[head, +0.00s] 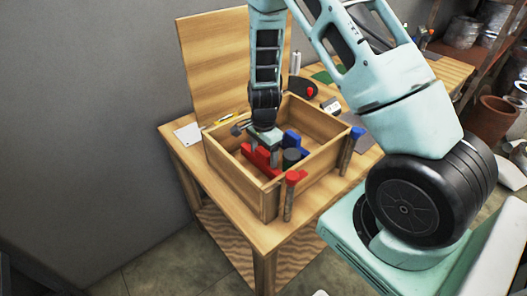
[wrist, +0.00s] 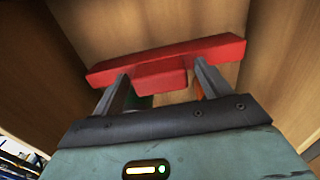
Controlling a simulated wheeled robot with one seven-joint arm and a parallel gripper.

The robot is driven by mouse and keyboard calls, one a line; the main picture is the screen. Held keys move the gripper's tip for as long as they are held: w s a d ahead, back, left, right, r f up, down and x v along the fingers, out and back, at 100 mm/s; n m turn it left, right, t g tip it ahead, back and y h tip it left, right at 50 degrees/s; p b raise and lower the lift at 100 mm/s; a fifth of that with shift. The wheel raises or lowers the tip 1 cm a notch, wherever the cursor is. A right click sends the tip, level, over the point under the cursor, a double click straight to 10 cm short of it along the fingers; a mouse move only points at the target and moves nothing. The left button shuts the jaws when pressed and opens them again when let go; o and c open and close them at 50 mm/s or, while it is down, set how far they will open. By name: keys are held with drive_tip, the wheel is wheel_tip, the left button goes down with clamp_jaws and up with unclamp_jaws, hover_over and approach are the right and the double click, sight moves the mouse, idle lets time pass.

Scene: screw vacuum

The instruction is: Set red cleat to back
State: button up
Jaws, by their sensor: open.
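The red cleat (head: 256,156) is inside the open wooden box, under my gripper in the head view. In the wrist view the cleat (wrist: 165,60) shows as a long red bar with a shorter red block in its middle. My gripper (wrist: 160,85) is open, with one finger at each side of the short block and the long bar beyond the fingertips. I cannot tell whether the fingers touch it. In the head view my gripper (head: 262,143) is down inside the box and partly hides the cleat.
The wooden box (head: 236,182) stands on a wooden table (head: 176,144) with its lid (head: 215,55) raised. A blue block (head: 291,139) and a dark green cylinder (head: 291,157) are right of the cleat. Red-topped (head: 294,177) and blue-topped (head: 357,132) pieces stand at the box's outside.

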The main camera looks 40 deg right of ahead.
drive_tip(key=c, duration=1.4)
drive_tip(key=a+p, duration=0.1)
drive_tip(key=a, duration=0.6)
drive_tip(key=o, duration=1.4)
drive_tip(key=shift+d+r, duration=0.1)
drive_tip(key=shift+r, duration=0.05)
wheel_tip(320, 180, up, 17)
drive_tip(key=shift+s+r, duration=0.1)
